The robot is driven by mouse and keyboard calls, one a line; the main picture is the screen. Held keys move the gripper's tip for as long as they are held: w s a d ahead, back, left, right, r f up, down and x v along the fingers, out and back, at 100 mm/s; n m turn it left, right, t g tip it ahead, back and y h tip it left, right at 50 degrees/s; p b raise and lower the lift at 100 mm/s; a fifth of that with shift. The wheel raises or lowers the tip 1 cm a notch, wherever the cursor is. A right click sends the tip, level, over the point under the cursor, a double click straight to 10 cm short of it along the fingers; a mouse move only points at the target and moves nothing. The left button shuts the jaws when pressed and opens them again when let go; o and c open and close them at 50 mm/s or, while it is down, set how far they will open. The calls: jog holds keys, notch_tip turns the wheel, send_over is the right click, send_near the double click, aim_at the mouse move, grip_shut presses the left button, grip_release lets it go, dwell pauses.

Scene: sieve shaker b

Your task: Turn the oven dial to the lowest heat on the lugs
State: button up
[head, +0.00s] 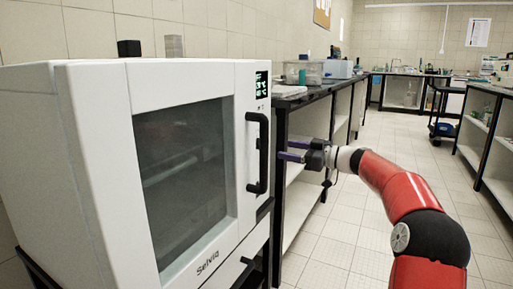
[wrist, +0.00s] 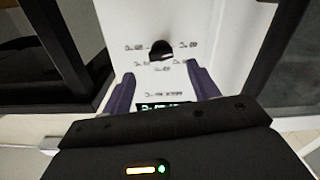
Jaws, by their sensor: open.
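The white oven (head: 90,150) fills the left of the head view, its glass door shut. Its dial (wrist: 161,50) shows in the wrist view as a small black knob on a white panel, ringed by small printed marks too blurred to read. I cannot tell which mark it points at. In the head view I cannot make out the dial. My gripper (head: 289,149), with purple fingers, is to the right of the oven's front edge. In the wrist view my gripper (wrist: 159,72) is open and empty, the dial beyond and between its fingertips, apart from them.
A black vertical door handle (head: 258,152) stands out from the oven front, close to my gripper. A lit display (head: 262,84) is above it. A dark-topped bench (head: 300,98) with shelves runs behind my gripper.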

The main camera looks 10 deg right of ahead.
jog(key=p+x, duration=0.1)
jog(key=x, duration=0.6)
jog(key=shift+a, duration=0.2)
jog(key=shift+w, duration=0.1)
jog(key=c, duration=1)
